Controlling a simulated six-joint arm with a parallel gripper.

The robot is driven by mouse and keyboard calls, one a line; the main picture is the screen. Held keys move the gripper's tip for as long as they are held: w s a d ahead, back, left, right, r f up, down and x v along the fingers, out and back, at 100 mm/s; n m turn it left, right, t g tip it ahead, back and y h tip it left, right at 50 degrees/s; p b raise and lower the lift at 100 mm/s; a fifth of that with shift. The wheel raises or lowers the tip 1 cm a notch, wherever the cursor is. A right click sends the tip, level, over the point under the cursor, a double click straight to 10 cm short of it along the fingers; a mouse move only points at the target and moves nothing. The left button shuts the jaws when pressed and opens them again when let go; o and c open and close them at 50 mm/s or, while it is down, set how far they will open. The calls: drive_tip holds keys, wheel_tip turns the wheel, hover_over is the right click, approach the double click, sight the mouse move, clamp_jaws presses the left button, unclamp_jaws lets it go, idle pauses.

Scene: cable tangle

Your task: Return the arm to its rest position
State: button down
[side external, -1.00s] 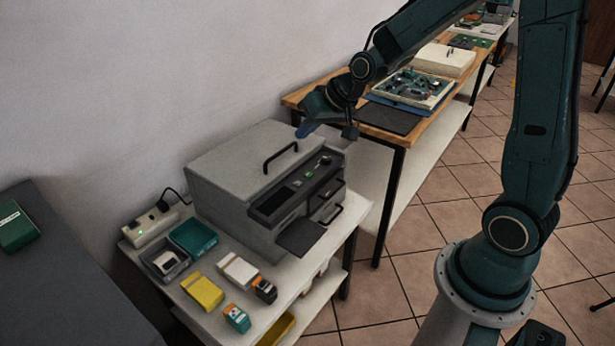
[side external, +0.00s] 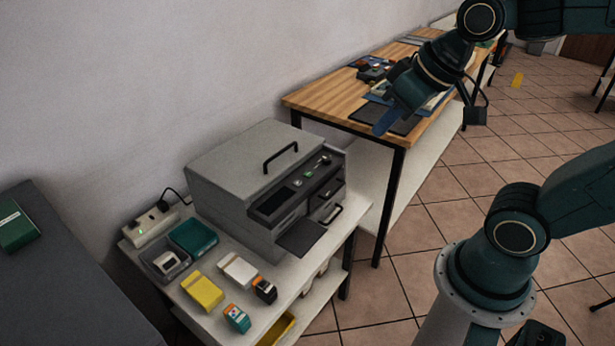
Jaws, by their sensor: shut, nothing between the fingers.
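My gripper (side external: 386,121) hangs in the air at the upper middle, its blue fingers shut and empty, pointing down and left. In the picture it overlaps the wooden table (side external: 325,97) and its dark mat (side external: 405,126), apart from the grey cabinet. My upper arm leans out to the right from the base, and the forearm comes back in from the top right. Part of the arm is outside the frame.
A grey cabinet (side external: 228,168) with a handled lid stands on a white table at lower left, beside a teal tray (side external: 193,238), a yellow box (side external: 202,291) and a power strip (side external: 150,226). A dark surface (side external: 60,290) is at far left. The tiled floor at right looks mostly clear.

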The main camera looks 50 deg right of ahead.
drive_tip(key=s, duration=0.5)
drive_tip(key=shift+s+a+r, duration=0.1)
drive_tip(key=shift+s+r, duration=0.05)
drive_tip(key=shift+s, duration=0.15)
idle(1.0)
